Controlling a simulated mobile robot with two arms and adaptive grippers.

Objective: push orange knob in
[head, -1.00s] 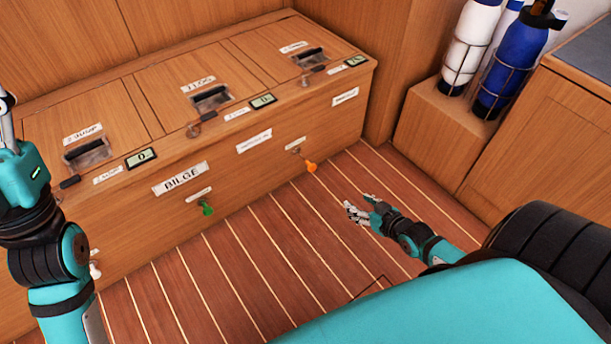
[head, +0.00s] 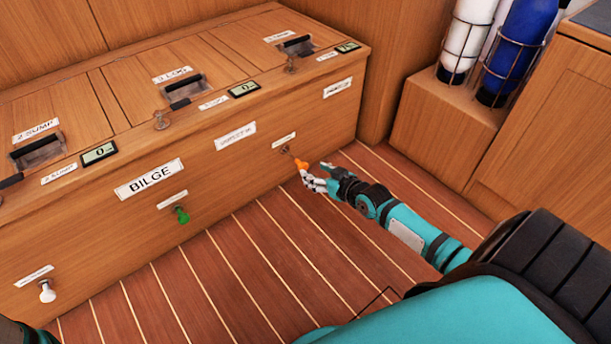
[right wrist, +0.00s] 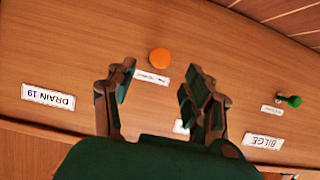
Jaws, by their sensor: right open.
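The orange knob (head: 301,163) stands out from the front of the wooden bench on a short stem, under a small label. My right gripper (head: 314,176) is just right of it and close in the head view. In the right wrist view the orange knob (right wrist: 160,61) shows round, ahead of the gap between the two spread fingers of my right gripper (right wrist: 158,76). That gap is empty. I cannot tell whether a finger touches the knob. My left gripper is out of view.
A green knob (head: 181,215) and a white knob (head: 47,291) stick out farther left on the bench front (head: 230,175). Lidded compartments with latches and small displays top the bench. Caged cylinders (head: 515,45) stand at right. The striped floor (head: 260,270) is clear.

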